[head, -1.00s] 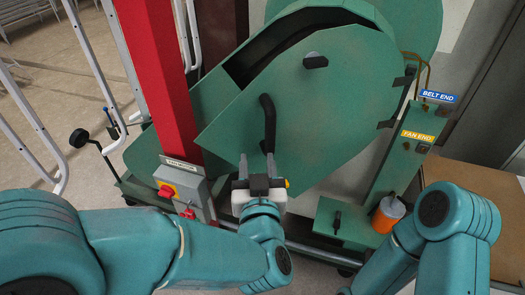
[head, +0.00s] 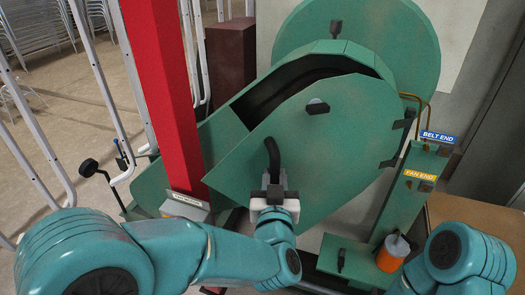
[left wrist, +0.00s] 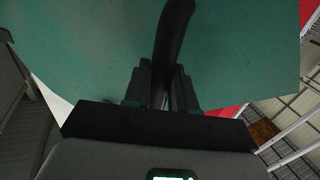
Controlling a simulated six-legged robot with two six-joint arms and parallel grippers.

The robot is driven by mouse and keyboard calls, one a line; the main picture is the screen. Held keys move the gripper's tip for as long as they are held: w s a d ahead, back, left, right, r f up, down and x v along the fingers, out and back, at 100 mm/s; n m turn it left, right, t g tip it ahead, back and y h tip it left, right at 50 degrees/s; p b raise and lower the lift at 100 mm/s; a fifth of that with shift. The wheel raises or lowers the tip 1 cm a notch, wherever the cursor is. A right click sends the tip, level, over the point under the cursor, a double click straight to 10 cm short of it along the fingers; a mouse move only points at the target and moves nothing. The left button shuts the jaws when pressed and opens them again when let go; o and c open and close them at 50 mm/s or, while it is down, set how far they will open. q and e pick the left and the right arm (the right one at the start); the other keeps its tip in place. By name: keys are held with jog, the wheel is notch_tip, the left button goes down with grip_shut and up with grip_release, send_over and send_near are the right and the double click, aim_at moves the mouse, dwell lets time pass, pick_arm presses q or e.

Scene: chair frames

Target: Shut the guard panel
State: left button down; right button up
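The guard panel (head: 345,135) is a large green plate with hinges on its right side. It stands ajar, with a dark gap behind its upper left edge. Its curved black handle (head: 272,152) is at the lower left part of the panel. My left gripper (head: 274,180) is at the handle's lower end. In the left wrist view the handle (left wrist: 174,40) runs down between the two close-set fingers (left wrist: 163,88), which appear shut on it. A black latch knob (head: 318,107) sits on the upper panel. My right arm shows at lower right; its gripper is out of view.
A red post (head: 165,90) stands just left of the panel, with a grey switch box (head: 186,207) low on it. White rails (head: 105,75) stand farther left.

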aim_at(267, 163)
pick_arm(q)
jog(key=shift+s, duration=0.15)
jog(key=w, duration=0.1)
jog(key=w+a, duration=0.1)
jog(key=w, duration=0.2)
jog(key=shift+w+a+r, duration=0.1)
jog(key=shift+w+a, duration=0.2)
jog(key=shift+a, duration=0.05)
jog(key=shift+w+a+b, duration=0.1)
jog(key=shift+w+a, duration=0.15)
jog(key=shift+w, duration=0.6)
jog(key=shift+w+a+b, duration=0.15)
jog(key=shift+w+a, duration=0.05)
jog(key=shift+w, duration=0.7)
jog(key=shift+w+a+b, duration=0.1)
jog(key=shift+w+a, duration=0.15)
jog(key=shift+w, duration=0.6)
jog(key=c, duration=0.8)
grip_release()
jog(key=shift+s, duration=0.1)
jog(key=shift+c, duration=0.2)
